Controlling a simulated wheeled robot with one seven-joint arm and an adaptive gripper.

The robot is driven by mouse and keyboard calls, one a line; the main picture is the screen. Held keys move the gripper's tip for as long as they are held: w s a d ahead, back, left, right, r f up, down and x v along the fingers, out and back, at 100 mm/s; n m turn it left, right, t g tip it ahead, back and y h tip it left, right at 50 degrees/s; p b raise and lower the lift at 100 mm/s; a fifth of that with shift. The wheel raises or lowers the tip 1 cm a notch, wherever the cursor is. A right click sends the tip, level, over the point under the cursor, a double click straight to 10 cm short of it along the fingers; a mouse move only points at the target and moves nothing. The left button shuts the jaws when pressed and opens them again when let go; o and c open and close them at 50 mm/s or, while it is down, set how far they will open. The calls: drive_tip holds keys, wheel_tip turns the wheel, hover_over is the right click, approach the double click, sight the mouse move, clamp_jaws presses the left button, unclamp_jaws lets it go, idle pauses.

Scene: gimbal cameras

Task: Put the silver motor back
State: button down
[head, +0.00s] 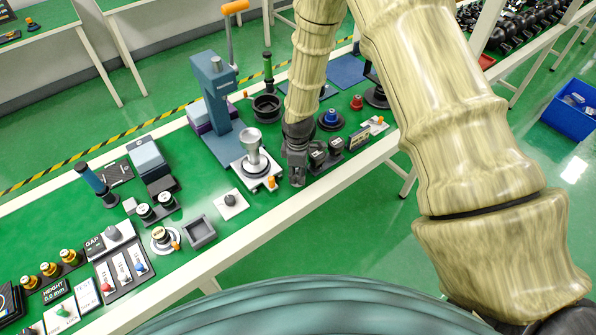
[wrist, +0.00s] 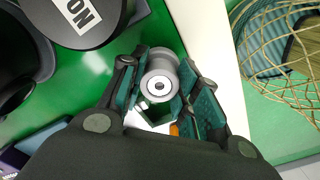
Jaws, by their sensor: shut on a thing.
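My gripper (wrist: 163,85) is shut on the silver motor (wrist: 159,86), a round metal cylinder seen end-on between the teal finger pads in the wrist view. In the head view my gripper (head: 297,172) points down over the front part of the green workbench; the motor is not clearly visible there. A white plate with an orange knob (head: 271,182) and a silver cup-like fixture (head: 253,150) stands just left of my gripper. In the wrist view, part of a white and green piece shows below the motor; I cannot tell whether they touch.
A blue-grey press (head: 215,95) stands behind the fixture. Small black blocks (head: 326,155) sit close right of my gripper. A grey square tray (head: 199,231) and a white knob plate (head: 231,203) are to the left. The bench's white front edge (head: 260,230) is close.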

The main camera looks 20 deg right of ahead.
drive_tip(key=shift+f, duration=0.1)
drive_tip(key=c, duration=1.1)
unclamp_jaws()
drive_tip(key=shift+o, duration=0.2)
wheel_tip(320, 180, up, 12)
drive_tip(key=b, duration=0.4)
